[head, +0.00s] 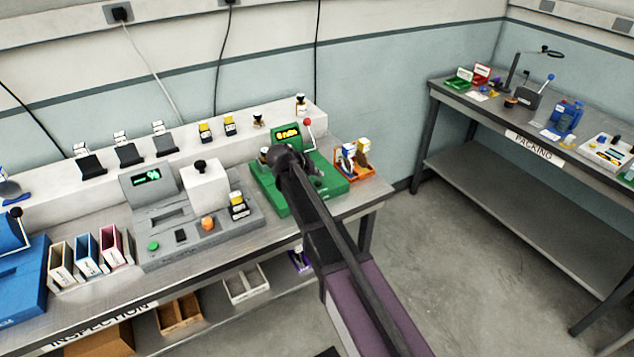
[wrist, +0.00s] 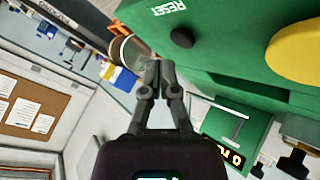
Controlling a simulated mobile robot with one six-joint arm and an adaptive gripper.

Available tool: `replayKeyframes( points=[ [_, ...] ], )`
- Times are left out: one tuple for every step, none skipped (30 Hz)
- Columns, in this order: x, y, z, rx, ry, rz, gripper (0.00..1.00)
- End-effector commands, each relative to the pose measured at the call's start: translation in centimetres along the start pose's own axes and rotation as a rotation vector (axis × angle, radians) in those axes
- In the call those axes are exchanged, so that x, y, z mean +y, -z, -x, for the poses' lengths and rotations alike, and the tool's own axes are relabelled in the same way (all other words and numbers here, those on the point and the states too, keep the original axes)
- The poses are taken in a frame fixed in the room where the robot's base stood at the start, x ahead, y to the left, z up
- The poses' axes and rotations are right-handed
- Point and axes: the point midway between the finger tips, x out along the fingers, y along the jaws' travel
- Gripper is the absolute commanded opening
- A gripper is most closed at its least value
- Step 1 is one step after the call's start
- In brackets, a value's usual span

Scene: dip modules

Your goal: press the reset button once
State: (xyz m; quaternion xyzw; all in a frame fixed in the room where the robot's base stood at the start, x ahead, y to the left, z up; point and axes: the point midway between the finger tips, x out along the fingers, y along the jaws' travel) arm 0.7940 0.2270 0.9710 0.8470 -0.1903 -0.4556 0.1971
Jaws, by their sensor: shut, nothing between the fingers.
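The green machine (head: 338,187) stands on the inspection bench, with a lit display (head: 287,133) and a red-knobbed lever (head: 307,121). In the wrist view the word RESET (wrist: 169,8) is printed on its green face, beside a small round black button (wrist: 182,38). A large yellow disc (wrist: 300,48) is on the same face. My gripper (wrist: 158,64) is shut and empty, with its fingertips beside the black button and apart from it in the picture. I cannot tell the depth of the gap. In the head view my arm hides part of the machine and the button.
A cylindrical part (wrist: 130,50) is close left of my fingertips. A grey machine (head: 165,226) with orange and green buttons stands left of the green one. An orange holder (head: 362,173) stands to its right. The packing bench (head: 530,128) is across open floor.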

Motion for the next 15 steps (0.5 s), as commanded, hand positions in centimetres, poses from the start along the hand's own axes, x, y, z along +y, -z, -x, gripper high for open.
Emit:
replayKeyframes(
  points=[
    [0.4, 0.4, 0.5, 0.0, 0.0, 0.0, 0.0],
    [0.5, 0.5, 0.7, 0.0, 0.0, 0.0, 0.0],
    [0.6, 0.6, 0.9, 0.0, 0.0, 0.0, 0.0],
    [0.8, 0.8, 1.0, 0.0, 0.0, 0.0, 0.0],
    [0.9, 0.8, 1.2, 0.0, 0.0, 0.0, 0.0],
    [1.0, 1.0, 1.4, 0.0, 0.0, 0.0, 0.0],
    [1.1, 1.1, 1.5, 0.0, 0.0, 0.0, 0.0],
    [1.2, 1.2, 1.7, 0.0, 0.0, 0.0, 0.0],
    [1.4, 1.4, 1.9, 0.0, 0.0, 0.0, 0.0],
    [1.5, 1.5, 2.0, 0.0, 0.0, 0.0, 0.0],
    [1.6, 1.6, 2.1, 0.0, 0.0, 0.0, 0.0],
    [1.7, 1.7, 2.3, 0.0, 0.0, 0.0, 0.0],
    [1.8, 1.8, 2.5, 0.0, 0.0, 0.0, 0.0],
    [1.9, 1.9, 2.6, 0.0, 0.0, 0.0, 0.0],
    [2.0, 2.0, 2.8, 0.0, 0.0, 0.0, 0.0]
  ],
)
